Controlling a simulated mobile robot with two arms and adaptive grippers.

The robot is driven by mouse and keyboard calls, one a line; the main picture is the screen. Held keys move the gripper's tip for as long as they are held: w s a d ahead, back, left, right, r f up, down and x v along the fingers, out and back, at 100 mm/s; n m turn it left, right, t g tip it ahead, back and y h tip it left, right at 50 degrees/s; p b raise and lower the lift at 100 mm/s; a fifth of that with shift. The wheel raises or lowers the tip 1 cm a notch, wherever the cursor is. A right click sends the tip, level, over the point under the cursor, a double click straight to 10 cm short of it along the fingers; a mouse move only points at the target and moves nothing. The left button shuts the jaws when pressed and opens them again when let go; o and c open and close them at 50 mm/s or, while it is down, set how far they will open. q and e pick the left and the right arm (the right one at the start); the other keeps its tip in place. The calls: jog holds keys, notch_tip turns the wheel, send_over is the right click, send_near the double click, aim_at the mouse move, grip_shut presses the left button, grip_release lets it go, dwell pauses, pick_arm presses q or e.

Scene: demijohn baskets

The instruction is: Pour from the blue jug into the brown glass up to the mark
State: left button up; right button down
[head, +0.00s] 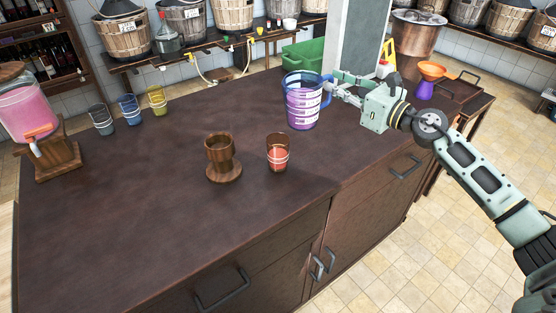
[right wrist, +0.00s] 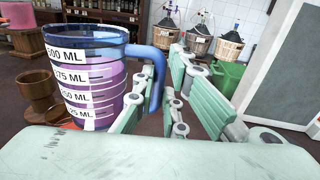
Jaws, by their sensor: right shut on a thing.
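The blue jug (head: 302,104) is upright over the right part of the dark counter, with pink-purple liquid inside and white measuring bands. I cannot tell whether its base touches the counter. My right gripper (head: 329,86) is shut on its blue handle. In the right wrist view the jug (right wrist: 88,70) stands left of the fingers, its handle between them. The brown glass (head: 277,153) stands upright on the counter, left of and nearer than the jug. It has pale rings and reddish liquid low inside; the exact level against the mark is hard to read. My left gripper is out of view.
A wooden cup on a round base (head: 222,158) stands just left of the glass. Grey (head: 102,119), blue (head: 130,109) and yellow (head: 157,100) cups stand at the back left, near a pink dispenser (head: 29,110). The front of the counter (head: 150,215) is clear.

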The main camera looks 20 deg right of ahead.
jog(key=shift+w, duration=0.1)
jog(key=shift+r, duration=0.1)
jog(key=shift+s+a+r+p, duration=0.2)
jog(key=shift+s+r+p, duration=0.35)
jog(key=shift+s, duration=0.3)
jog(key=shift+s+a+r+p, duration=0.2)
jog(key=shift+s+r+p, duration=0.25)
jog(key=shift+s+p, duration=0.3)
jog(key=shift+s+a+r+p, duration=0.2)
jog(key=shift+s+r+p, duration=0.3)
jog(key=shift+s, duration=0.4)
jog(key=shift+f, duration=0.1)
